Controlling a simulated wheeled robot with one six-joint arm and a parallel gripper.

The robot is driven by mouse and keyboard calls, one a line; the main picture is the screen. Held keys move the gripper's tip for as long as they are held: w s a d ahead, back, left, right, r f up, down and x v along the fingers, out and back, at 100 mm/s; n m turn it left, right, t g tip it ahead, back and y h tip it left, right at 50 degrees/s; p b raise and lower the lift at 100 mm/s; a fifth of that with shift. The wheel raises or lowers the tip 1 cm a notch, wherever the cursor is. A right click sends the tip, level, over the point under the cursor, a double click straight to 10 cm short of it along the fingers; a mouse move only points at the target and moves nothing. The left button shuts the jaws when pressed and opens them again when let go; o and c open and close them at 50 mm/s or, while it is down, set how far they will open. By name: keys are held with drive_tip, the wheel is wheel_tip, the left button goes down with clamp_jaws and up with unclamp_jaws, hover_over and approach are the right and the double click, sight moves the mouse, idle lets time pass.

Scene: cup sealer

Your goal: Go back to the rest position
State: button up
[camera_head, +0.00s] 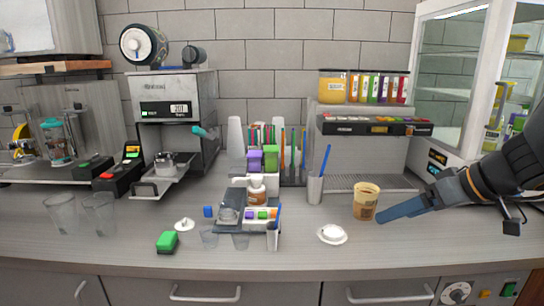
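My gripper (382,217) reaches in from the right side, low over the counter. Its blue finger part points left. I see it edge-on, so I cannot tell whether the fingers are apart. A tan paper cup (366,203) with a brown label stands upright on the counter just left of the fingertips. I cannot tell whether the fingertips touch it. The cup sealer (166,108), with a film roll (143,45) on top, stands at the left. Its tray (160,183) is pulled out with a small metal holder on it.
A white lid-like disc (332,234) lies left of the cup. A cup with a blue straw (315,188) stands behind it. A caddy of small items (247,222) fills the counter's middle. A glass-fronted cabinet (450,80) stands behind my arm. Clear glasses (100,213) stand at left.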

drive_tip(key=s+a+f+m+g+h+b, duration=0.1)
drive_tip(key=s+a+f+g+h+b, duration=0.1)
drive_tip(key=f, duration=0.5)
drive_tip(key=s+a+f+m+g+h+b, duration=0.1)
drive_tip(key=s+a+f+m+g+b, duration=0.1)
drive_tip(key=f, duration=0.5)
drive_tip(key=s+a+f+m+g+h+b, duration=0.1)
drive_tip(key=s+a+f+b, duration=0.3)
drive_tip(key=f, duration=0.4)
drive_tip(key=shift+s+a+m+g+h, duration=0.3)
drive_tip(key=shift+s+a+g+h, duration=0.2)
drive_tip(key=shift+a+g+h, duration=0.3)
drive_tip(key=shift+c, duration=0.4)
